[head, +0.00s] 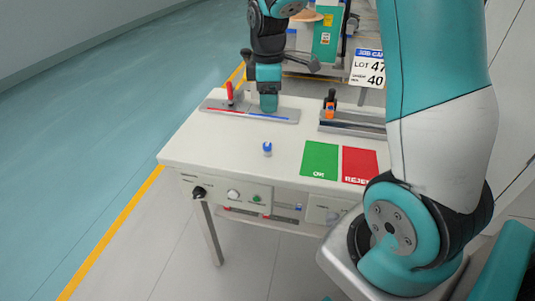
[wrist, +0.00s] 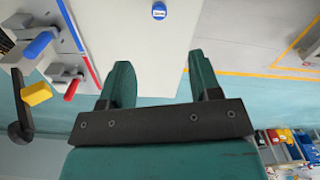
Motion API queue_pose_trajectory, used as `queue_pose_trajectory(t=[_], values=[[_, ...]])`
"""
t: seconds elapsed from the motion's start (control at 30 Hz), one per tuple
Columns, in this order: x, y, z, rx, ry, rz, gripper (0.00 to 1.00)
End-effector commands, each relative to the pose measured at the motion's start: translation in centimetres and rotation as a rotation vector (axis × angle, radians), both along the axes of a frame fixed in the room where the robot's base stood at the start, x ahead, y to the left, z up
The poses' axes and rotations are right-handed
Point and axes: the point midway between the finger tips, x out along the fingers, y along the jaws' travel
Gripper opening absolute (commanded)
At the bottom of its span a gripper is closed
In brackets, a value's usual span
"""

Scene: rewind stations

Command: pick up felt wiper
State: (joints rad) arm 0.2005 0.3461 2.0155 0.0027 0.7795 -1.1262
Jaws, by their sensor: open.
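A small upright piece with a blue top and a white lower part (head: 267,149) stands alone on the bare middle of the white table. I take it for the felt wiper, but it is too small to be sure. In the wrist view it shows at the top edge (wrist: 159,11), beyond the fingertips. My gripper (head: 268,103) points down over the grey fixture with red and blue stripes, farther back than the piece. In the wrist view my gripper (wrist: 162,75) has its two teal fingers wide apart, with nothing between them.
The grey striped fixture (head: 225,106) carries an upright red handle (head: 229,92). A second grey rail fixture (head: 350,123) lies at the right. A green OK mat (head: 319,160) and red REJECT mat (head: 360,165) lie at front right. The table around the small piece is clear.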

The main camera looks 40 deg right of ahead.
Motion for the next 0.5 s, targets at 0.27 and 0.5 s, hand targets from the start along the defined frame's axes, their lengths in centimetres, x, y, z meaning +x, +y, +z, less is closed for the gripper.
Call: queue_pose_trajectory(t=[0.27, 0.5], values=[[-0.2, 0.1, -6.5, 0.003, 0.007, 0.0, 0.57], [-0.1, 0.1, -9.9, 0.002, 0.002, 0.0, 0.57]])
